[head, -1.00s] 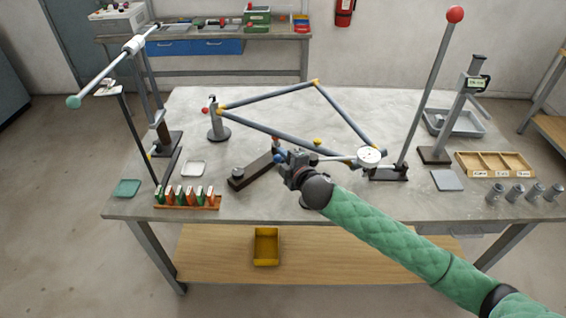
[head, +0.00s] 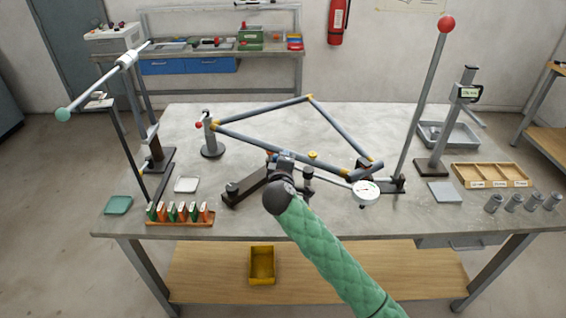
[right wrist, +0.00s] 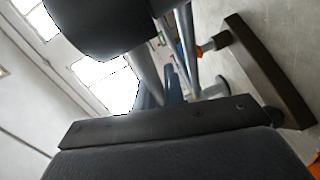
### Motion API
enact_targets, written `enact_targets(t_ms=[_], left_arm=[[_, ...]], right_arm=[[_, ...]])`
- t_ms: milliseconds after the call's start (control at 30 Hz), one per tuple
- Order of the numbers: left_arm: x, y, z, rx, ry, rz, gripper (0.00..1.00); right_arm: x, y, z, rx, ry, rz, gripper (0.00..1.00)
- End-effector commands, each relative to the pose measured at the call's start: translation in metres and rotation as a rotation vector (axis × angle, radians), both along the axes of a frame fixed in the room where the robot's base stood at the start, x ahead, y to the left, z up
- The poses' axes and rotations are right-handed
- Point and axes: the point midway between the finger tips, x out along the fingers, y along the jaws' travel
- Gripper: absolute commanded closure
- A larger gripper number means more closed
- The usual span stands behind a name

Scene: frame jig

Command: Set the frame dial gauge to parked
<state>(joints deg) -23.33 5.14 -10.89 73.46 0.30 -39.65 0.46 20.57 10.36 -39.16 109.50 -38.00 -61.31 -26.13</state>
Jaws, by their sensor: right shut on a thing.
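The frame dial gauge (head: 365,193) has a round white dial at the end of a thin light arm. The dial hangs just in front of the right corner of the blue-grey tube frame (head: 262,137). My right gripper (head: 281,158), on the green-sleeved arm, is shut at the other end of the gauge's arm, near the middle of the bench. The gripper body and wrist hide the grip point. The right wrist view shows mostly dark gripper parts, with the held part not clear. My left gripper is out of view.
A dark block (head: 246,188) lies left of my gripper. A tall post with a red ball (head: 446,24) stands to the right. A rack of red and green pieces (head: 180,220) is at the front left, a wooden compartment tray (head: 491,167) at the right. The front middle bench (head: 400,222) is clear.

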Motion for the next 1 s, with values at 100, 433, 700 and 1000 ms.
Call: enact_targets(t_ms=[100, 433, 700, 1000], left_arm=[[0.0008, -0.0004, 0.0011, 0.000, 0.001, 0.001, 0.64], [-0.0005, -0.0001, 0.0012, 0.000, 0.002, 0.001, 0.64], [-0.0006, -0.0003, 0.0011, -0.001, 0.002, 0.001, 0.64], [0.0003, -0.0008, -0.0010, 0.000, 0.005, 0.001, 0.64]], right_arm=[[0.0006, 0.0000, -0.0014, 0.000, 0.002, -0.012, 1.00], [0.0014, -0.0008, -0.0007, 0.000, 0.001, -0.016, 1.00], [0.0013, -0.0008, -0.0004, 0.000, 0.000, -0.015, 0.67], [-0.0034, 0.0000, -0.0009, 0.001, 0.000, -0.015, 0.67]])
